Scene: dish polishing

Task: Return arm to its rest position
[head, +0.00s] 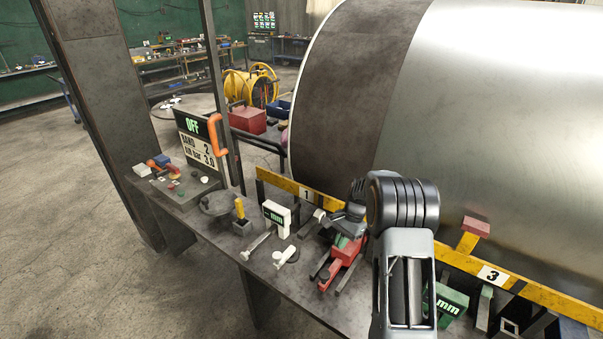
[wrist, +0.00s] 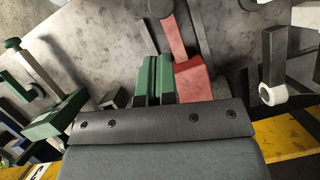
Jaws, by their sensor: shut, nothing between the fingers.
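My arm (head: 403,260) rises at the right of centre in the head view, in front of the large metal dish (head: 490,120). In the wrist view my gripper (wrist: 154,100) shows as a grey body at the bottom with short dark fingertips, shut and empty. It points down over the bench.
A grey bench (head: 215,240) carries a white gauge (head: 277,218), a green gauge (head: 452,302) and small tools. A yellow rail (head: 540,293) runs along its back before the dish. A sign reading OFF (head: 196,140) stands at the left. Open floor (head: 110,270) lies left.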

